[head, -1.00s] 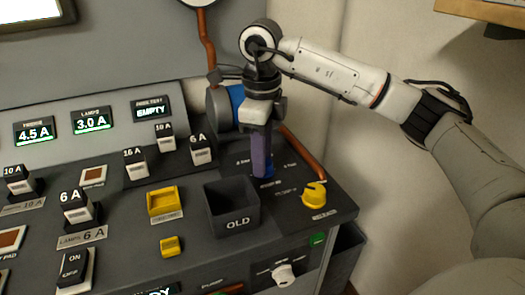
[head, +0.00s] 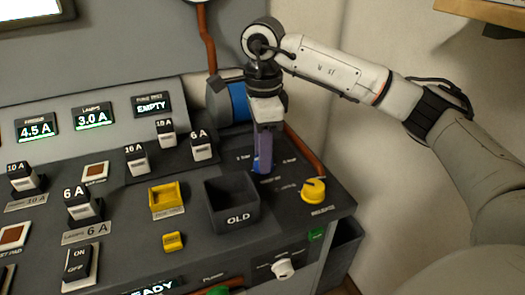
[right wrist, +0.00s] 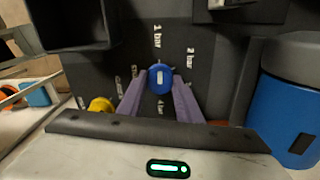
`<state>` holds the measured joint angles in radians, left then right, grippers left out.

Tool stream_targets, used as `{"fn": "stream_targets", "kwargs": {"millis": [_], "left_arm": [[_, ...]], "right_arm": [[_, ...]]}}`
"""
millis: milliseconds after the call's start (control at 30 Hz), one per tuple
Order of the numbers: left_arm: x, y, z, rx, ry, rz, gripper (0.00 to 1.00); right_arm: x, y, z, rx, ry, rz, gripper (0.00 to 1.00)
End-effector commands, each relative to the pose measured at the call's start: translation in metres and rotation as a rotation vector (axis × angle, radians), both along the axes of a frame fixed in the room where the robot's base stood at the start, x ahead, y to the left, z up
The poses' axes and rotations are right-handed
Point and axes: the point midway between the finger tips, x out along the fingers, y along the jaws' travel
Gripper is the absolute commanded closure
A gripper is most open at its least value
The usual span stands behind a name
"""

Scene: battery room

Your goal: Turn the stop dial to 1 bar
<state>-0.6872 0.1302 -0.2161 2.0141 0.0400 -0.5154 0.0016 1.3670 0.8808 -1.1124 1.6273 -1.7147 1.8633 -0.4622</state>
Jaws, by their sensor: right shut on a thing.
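The stop dial (right wrist: 160,80) is a small blue round knob with a short white mark, seen from above in the right wrist view. The mark lies roughly in line with the printed "1 bar" label (right wrist: 157,36). A "2 bar" label (right wrist: 191,58) is to its upper right and a "4 bar" label is below it. My right gripper (right wrist: 160,86) points down with its purple fingers on both sides of the dial, shut on it. In the head view the right gripper (head: 263,164) mostly hides the dial. My left gripper is not in view.
A black bin marked OLD (head: 237,221) stands left of the gripper. A yellow knob (head: 314,191) is to its right on the desk. A copper pipe (head: 303,155) and a blue cylinder (head: 238,102) are close behind. Fuses and displays fill the left.

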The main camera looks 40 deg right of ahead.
Motion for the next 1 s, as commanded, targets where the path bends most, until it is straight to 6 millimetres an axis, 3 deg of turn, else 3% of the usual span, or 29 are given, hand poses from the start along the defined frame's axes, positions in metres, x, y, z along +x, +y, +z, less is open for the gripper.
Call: {"fn": "stream_targets", "kwargs": {"millis": [267,300,400,767,1000], "left_arm": [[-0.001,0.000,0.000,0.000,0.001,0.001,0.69],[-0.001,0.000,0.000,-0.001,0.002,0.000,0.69],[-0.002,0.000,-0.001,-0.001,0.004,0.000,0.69],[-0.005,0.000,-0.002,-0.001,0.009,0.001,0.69],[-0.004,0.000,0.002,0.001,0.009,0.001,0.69]], "right_arm": [[0.000,0.000,0.001,0.000,-0.003,0.003,0.91],[0.000,0.000,0.001,0.000,-0.003,0.003,0.63],[0.000,0.000,0.001,0.000,-0.002,0.002,0.50],[0.000,0.000,0.006,0.001,-0.003,0.001,0.50],[0.000,0.001,0.049,0.002,-0.006,0.002,0.50]]}}
